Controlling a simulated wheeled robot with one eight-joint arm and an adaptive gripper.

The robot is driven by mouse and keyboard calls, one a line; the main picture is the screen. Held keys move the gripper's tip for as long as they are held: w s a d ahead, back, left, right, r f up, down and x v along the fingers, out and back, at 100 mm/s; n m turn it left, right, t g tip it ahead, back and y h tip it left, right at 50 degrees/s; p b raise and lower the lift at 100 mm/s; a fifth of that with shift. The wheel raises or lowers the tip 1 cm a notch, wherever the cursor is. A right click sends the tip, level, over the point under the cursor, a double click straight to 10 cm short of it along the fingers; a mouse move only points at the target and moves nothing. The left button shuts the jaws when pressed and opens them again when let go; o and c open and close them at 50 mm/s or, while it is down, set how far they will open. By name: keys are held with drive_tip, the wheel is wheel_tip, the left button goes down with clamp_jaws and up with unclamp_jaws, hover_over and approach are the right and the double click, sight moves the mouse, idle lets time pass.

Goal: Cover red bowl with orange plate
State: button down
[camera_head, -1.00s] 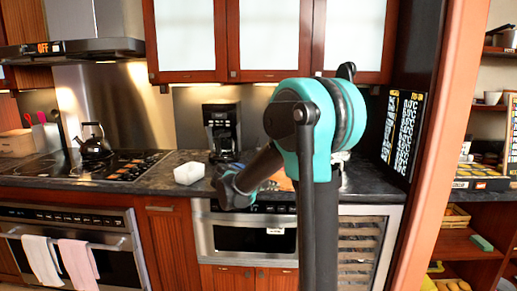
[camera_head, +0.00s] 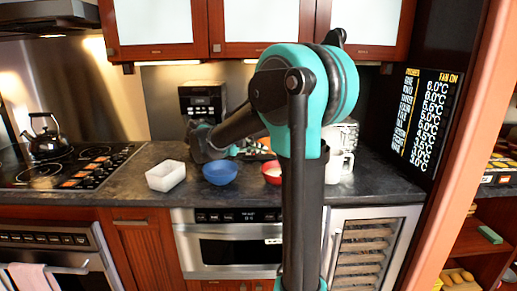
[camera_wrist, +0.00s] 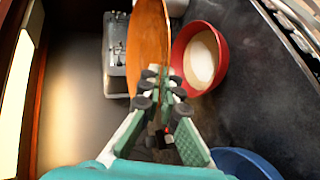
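The red bowl (camera_head: 270,176) stands on the dark counter, partly hidden behind my arm in the head view. In the wrist view, the red bowl (camera_wrist: 219,75) shows a pale inside and lies just right of the plate. The orange plate (camera_wrist: 150,40) is tilted nearly edge-on between the fingertips of my gripper (camera_wrist: 161,80). My gripper is shut on its rim and holds it beside the bowl. In the head view, my gripper (camera_head: 238,150) is small and partly hidden, above the counter behind the blue bowl.
A blue bowl (camera_head: 220,174) and a white square container (camera_head: 166,176) stand left of the red bowl. A white mug (camera_head: 337,166) stands to the right. A black coffee maker (camera_head: 203,101) is behind. The stove with a kettle (camera_head: 45,138) is at left.

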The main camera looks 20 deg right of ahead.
wheel_tip(320, 180, down, 7)
idle(1.0)
drive_tip(key=shift+f, duration=0.85)
idle(2.2)
drive_tip(key=c, duration=1.6)
unclamp_jaws()
drive_tip(key=shift+c, duration=0.2)
drive_tip(key=shift+s+a, duration=0.1)
drive_tip(key=shift+a, duration=0.05)
